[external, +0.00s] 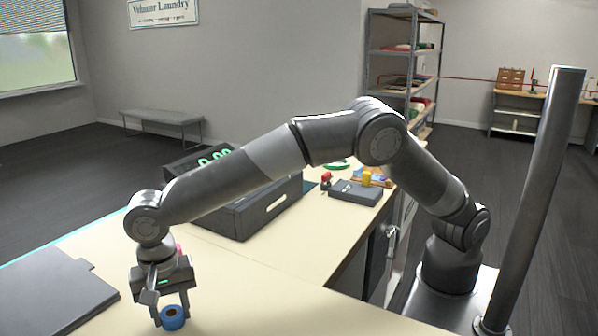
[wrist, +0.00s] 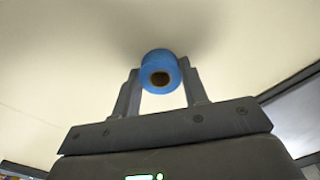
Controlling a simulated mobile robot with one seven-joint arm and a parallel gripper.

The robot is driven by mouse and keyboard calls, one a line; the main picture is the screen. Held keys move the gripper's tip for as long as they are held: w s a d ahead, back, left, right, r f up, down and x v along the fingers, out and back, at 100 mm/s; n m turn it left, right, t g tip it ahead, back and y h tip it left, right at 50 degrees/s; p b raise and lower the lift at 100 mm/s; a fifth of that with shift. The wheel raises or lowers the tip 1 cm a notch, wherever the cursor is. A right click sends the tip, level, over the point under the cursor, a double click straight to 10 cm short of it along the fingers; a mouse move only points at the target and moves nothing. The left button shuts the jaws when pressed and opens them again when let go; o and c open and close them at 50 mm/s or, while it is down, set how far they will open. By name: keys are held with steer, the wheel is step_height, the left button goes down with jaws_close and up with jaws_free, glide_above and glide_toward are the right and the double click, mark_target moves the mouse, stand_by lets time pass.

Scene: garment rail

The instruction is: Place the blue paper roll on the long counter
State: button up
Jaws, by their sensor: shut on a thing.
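The blue paper roll (external: 172,318) is between the fingers of my gripper (external: 172,310), low over the pale top of the long counter (external: 260,290). In the wrist view the blue roll (wrist: 161,62) shows its dark core, and the fingertips of my gripper (wrist: 162,80) are closed on its two sides. The pale counter surface (wrist: 70,60) fills the background behind the roll. I cannot tell whether the roll touches the counter.
A grey flat board (external: 50,290) lies to the left of my gripper. A dark box (external: 255,210) stands behind it, under my arm. A smaller grey case (external: 355,193) and small coloured items are further back. The counter right of the gripper is clear.

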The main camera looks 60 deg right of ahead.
mark_target(172, 313)
steer(key=shift+f, duration=0.2)
steer(key=o, duration=1)
steer(key=shift+c, duration=0.2)
step_height(172, 313, up, 12)
steer(key=shift+r, duration=0.2)
